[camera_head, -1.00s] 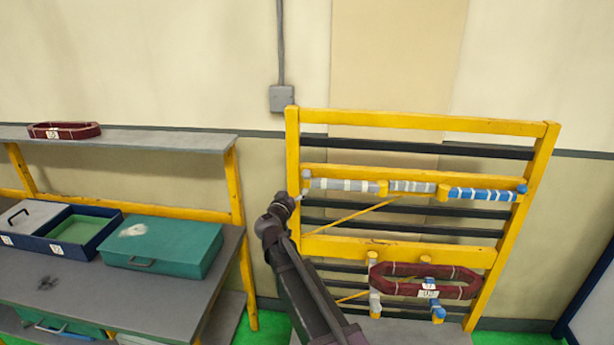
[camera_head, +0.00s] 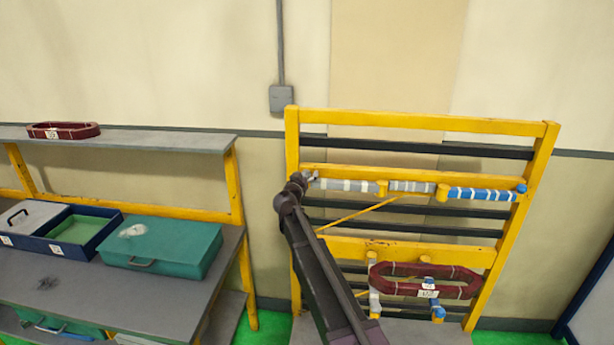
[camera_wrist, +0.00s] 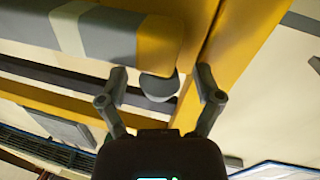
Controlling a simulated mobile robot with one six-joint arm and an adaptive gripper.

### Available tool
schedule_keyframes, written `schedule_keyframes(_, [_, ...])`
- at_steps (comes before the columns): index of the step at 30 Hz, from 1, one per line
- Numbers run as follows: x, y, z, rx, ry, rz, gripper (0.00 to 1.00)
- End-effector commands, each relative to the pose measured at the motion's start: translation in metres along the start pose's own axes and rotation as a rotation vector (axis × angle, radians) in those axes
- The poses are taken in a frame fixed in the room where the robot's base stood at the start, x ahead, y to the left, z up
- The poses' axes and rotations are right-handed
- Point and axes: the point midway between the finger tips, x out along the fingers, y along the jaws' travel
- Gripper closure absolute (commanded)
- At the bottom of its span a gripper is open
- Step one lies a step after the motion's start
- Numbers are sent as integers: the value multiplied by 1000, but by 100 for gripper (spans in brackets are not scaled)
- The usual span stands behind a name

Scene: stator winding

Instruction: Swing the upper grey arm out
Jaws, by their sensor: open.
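The upper grey arm (camera_head: 345,185), a grey bar with white bands, lies along the upper yellow rail of the rack. Its left end is at my gripper (camera_head: 311,176). In the wrist view the grey arm (camera_wrist: 98,33) with a pale band and a yellow end section fills the upper left. A dark grey round knob (camera_wrist: 158,87) shows below its yellow end, between the open fingers of my gripper (camera_wrist: 161,78). The fingers stand apart on either side of the knob; I cannot tell whether either touches it.
A blue-wrapped arm (camera_head: 482,194) lies along the same rail to the right. A maroon coil (camera_head: 455,291) hangs on lower pegs of the yellow rack (camera_head: 430,122). At left is a bench (camera_head: 100,290) with a green case (camera_head: 165,246); another maroon coil (camera_head: 63,130) lies on the shelf above.

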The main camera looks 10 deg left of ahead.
Motion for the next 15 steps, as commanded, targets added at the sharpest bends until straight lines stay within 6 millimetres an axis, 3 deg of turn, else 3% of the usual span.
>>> schedule_keyframes(9, [1, 0, 0, 0, 0, 0, 16])
schedule_keyframes(15, [1, 0, 0, 0, 0, 0, 76])
